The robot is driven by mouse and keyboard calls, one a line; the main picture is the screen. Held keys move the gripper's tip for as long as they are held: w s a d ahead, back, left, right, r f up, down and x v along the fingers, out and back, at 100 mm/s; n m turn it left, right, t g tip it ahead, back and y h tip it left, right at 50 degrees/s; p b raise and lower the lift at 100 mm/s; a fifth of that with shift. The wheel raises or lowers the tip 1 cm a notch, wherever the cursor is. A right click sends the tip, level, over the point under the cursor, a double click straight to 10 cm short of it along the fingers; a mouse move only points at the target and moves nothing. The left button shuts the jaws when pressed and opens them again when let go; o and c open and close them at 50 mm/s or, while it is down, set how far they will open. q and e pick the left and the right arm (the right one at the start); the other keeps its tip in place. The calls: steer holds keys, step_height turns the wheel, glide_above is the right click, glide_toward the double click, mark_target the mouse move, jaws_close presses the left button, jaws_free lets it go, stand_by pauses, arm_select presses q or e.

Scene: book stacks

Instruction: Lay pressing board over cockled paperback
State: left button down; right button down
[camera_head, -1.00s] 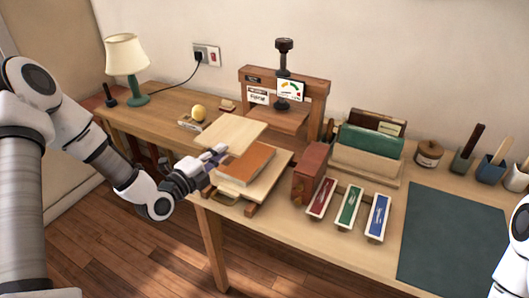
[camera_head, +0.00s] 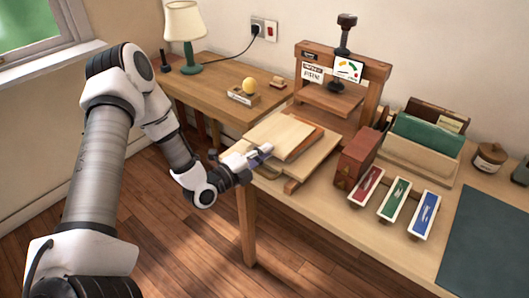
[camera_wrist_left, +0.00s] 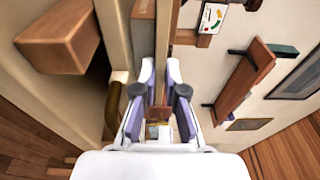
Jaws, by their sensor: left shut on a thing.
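The pale pressing board (camera_head: 279,135) is over the orange-brown paperback (camera_head: 312,143), covering most of it. Only a strip of the cover shows along the board's right side. The book sits on a wider light wooden board (camera_head: 318,160) near the table's front left corner. My left gripper (camera_head: 264,152) is shut on the pressing board's front left edge. I cannot tell whether the board rests fully on the book or is just above it. In the left wrist view my left gripper's fingers (camera_wrist_left: 160,100) close around a thin edge. My right gripper is out of view.
A wooden press (camera_head: 340,80) stands behind the board. A red-brown box (camera_head: 355,160) and red, green and blue trays (camera_head: 393,198) are to the right.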

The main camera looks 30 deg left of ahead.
arm_select(q)
steer(key=c, duration=1.5)
jaws_free()
steer(key=shift+f, duration=0.1)
steer(key=shift+c, duration=0.2)
